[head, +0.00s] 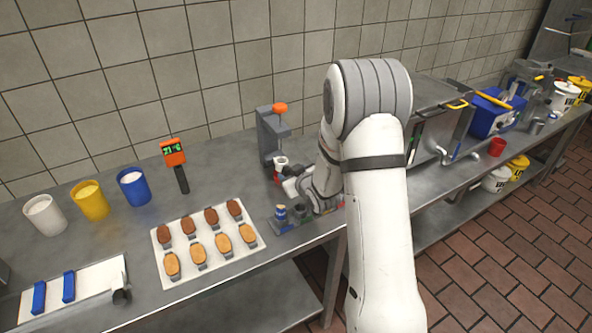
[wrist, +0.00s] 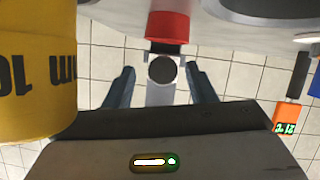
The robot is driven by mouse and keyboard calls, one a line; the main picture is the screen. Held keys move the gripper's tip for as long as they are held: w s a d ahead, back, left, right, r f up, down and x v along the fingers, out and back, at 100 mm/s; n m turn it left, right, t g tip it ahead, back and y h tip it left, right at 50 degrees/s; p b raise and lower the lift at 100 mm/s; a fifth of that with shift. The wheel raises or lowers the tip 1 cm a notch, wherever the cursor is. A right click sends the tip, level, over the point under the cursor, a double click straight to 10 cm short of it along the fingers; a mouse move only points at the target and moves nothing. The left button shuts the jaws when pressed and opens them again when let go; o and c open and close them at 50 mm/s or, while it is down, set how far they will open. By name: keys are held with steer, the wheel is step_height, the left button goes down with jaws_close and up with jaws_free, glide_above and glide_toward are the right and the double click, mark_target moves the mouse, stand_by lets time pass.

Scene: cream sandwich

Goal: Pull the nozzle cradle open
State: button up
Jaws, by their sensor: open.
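A grey upright stand with an orange knob (head: 279,108) stands at the back of the steel counter. A small red and white part (head: 281,165) shows low on it; I take this to be at the nozzle cradle. My gripper (head: 285,172) is in front of it, its tips hard to make out there. In the wrist view my gripper (wrist: 163,88) is open, with a dark round knob (wrist: 163,70) on a light grey bar between its fingers. Neither finger visibly touches the knob. A red cylinder (wrist: 168,27) shows just beyond.
A yellow cylinder with dark lettering (wrist: 35,70) is close on the left in the wrist view.

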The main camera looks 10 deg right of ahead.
steer(key=shift+w+a+f, duration=0.15)
steer(key=shift+w+a, duration=0.05)
steer(key=shift+w, duration=0.2)
jaws_close()
stand_by(0.4)
